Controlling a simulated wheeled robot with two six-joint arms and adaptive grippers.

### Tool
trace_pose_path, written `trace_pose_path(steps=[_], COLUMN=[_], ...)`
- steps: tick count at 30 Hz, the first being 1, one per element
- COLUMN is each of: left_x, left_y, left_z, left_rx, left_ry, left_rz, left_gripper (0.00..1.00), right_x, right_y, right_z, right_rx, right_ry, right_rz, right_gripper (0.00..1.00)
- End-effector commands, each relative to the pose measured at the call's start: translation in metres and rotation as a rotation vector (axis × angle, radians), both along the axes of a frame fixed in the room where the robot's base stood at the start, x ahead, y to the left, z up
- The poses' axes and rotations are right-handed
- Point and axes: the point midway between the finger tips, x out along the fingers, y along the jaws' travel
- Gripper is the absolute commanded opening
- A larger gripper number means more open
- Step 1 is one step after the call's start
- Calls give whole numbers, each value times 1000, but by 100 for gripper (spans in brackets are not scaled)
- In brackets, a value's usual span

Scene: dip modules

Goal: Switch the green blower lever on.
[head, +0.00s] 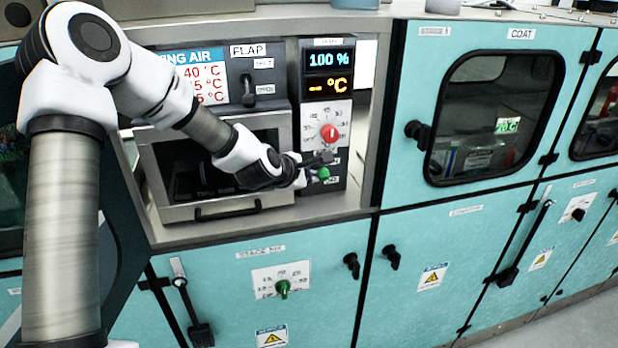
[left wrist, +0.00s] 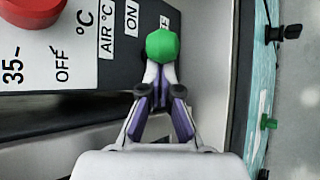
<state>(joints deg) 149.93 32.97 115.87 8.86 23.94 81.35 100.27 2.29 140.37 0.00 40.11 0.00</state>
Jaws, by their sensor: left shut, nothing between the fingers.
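The green blower lever has a round green knob (head: 323,174) low on the dark control panel (head: 311,97). In the left wrist view the green knob (left wrist: 163,46) stands straight ahead of the fingertips. My left gripper (head: 300,179) is shut and empty, with its tips just left of the knob in the head view. In the left wrist view the gripper (left wrist: 160,78) has its tips together right at the knob; I cannot tell whether they touch it. An ON label (left wrist: 131,15) lies beside the knob, and another label is partly hidden by it. My right gripper is not in view.
A red dial (head: 329,132) sits just above the lever and also shows in the left wrist view (left wrist: 28,10). A flap lever (head: 248,92) and a glass-fronted door (head: 222,158) are to the left. Teal cabinets (head: 457,256) with handles and knobs surround the panel.

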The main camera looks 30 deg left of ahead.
Motion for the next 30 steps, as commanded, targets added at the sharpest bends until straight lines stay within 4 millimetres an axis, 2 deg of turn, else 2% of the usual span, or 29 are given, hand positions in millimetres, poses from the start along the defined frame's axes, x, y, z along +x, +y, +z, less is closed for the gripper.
trace_pose_path(steps=[1, 14, 17, 25, 30], left_x=[0, 1, 2, 2, 2], left_y=[-1, 0, 1, 4, 5], left_z=[5, 12, 26, 84, 98], left_rx=[2, 4, 4, 0, -2], left_ry=[-2, -6, -10, -8, 0], left_rz=[-3, -2, -1, 1, 2], left_gripper=[0, 0, 0, 0, 0], right_x=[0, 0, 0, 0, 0], right_y=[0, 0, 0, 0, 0], right_z=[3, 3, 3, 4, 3], right_rx=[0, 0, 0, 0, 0], right_ry=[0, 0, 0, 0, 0], right_rz=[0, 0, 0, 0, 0], right_gripper=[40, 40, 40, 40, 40])
